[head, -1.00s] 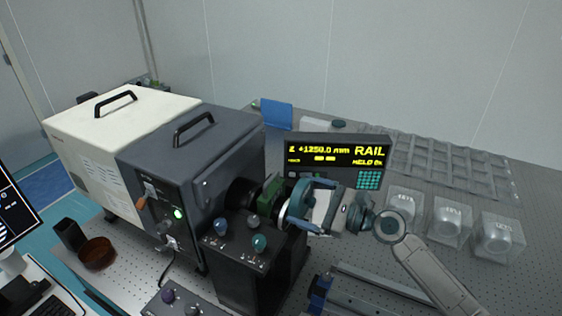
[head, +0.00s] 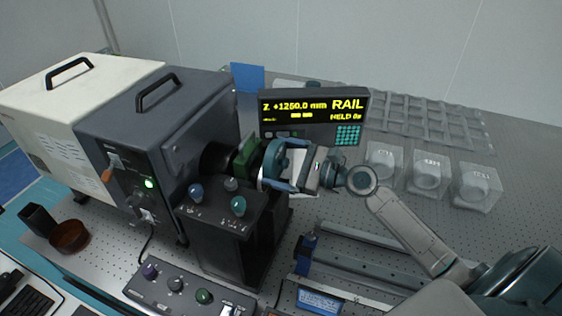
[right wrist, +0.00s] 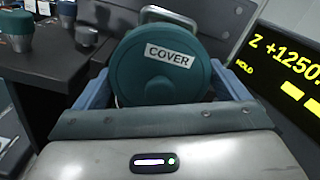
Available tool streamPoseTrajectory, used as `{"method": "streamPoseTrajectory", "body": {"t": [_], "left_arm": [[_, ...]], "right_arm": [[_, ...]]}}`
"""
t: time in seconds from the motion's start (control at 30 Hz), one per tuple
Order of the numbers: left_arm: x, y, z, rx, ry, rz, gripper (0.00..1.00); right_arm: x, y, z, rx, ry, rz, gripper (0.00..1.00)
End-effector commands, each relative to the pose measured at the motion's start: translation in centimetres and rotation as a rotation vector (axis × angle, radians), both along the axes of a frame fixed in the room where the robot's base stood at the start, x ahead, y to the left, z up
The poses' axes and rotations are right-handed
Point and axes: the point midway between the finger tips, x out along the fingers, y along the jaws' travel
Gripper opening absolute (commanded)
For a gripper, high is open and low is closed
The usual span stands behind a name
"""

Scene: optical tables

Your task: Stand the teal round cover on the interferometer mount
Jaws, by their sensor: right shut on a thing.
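The teal round cover (right wrist: 160,65), with a white label reading COVER, is between the fingers of my right gripper (right wrist: 165,88). In the head view the cover (head: 273,160) stands on edge, its pale rim facing left. My right gripper (head: 286,166) is shut on it, reaching in from the right. Just left of the cover is a green block (head: 247,158) at the end of a black barrel (head: 214,158) on the dark grey instrument (head: 160,120). This looks like the interferometer mount. I cannot tell whether cover and block touch. My left gripper is not in view.
A black pedestal (head: 225,245) with several knobs stands below the cover. A RAIL display (head: 312,118) is close behind my gripper. A rail (head: 365,270) lies in front, and clear boxes (head: 427,172) stand at right.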

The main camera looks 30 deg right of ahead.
Motion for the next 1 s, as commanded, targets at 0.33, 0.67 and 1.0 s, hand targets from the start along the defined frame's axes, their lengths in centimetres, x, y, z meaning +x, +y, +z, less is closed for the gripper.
{"method": "streamPoseTrajectory", "body": {"t": [0.33,0.67,1.0], "left_arm": [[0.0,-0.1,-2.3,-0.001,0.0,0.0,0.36],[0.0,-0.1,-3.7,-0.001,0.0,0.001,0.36],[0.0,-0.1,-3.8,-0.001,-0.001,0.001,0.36]], "right_arm": [[0.0,0.0,-2.6,0.0,0.0,-0.001,0.66],[0.0,0.0,-4.7,0.001,0.001,0.0,0.66],[0.0,0.0,-5.0,0.001,-0.001,0.0,0.66]]}}
